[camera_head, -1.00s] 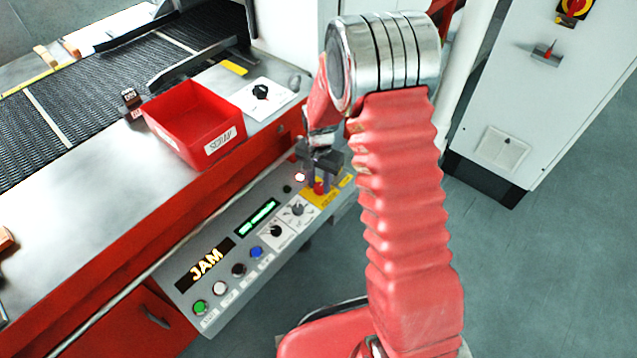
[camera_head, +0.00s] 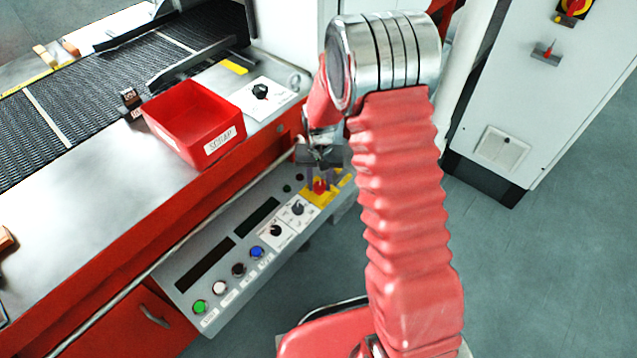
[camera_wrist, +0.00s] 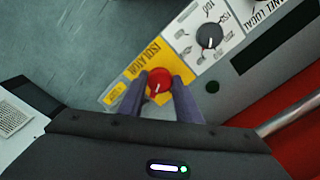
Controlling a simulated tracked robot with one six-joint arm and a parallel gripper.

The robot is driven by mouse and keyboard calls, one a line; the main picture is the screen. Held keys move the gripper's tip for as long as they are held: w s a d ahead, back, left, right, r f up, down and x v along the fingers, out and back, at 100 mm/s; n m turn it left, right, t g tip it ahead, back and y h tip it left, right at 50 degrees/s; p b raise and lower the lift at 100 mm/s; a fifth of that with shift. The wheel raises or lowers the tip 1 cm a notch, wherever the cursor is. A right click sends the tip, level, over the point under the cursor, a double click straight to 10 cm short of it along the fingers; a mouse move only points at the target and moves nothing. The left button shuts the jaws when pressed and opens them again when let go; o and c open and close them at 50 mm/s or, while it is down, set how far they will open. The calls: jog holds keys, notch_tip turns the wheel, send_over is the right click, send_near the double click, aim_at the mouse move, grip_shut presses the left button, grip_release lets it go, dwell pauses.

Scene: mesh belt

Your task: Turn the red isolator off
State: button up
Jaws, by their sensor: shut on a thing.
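The red isolator is a red knob (camera_wrist: 159,80) with a white pointer mark, on a yellow plate (camera_wrist: 128,84) at the end of the control panel. It also shows in the head view (camera_head: 320,187), partly covered by my gripper. My gripper (camera_wrist: 160,90) is shut on the knob, one grey finger on each side of it. In the head view my gripper (camera_head: 319,180) reaches down to the panel from above. The panel's two displays (camera_head: 205,265) are dark.
Other panel controls sit close by: a black selector (camera_head: 297,208), another selector (camera_head: 275,231) and coloured buttons (camera_head: 199,307). A red scrap bin (camera_head: 180,130) stands on the machine top. A grey cabinet (camera_head: 540,110) with another red-and-yellow switch (camera_head: 572,8) is at right.

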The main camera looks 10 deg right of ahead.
aim_at(320, 186)
jog(key=n, duration=1.2)
jog(key=shift+n, duration=0.3)
dwell(0.3)
jog(key=o, duration=1.1)
jog(key=shift+c, duration=0.2)
notch_tip(320, 186, up, 14)
jog(key=shift+f, duration=0.15)
dwell(0.3)
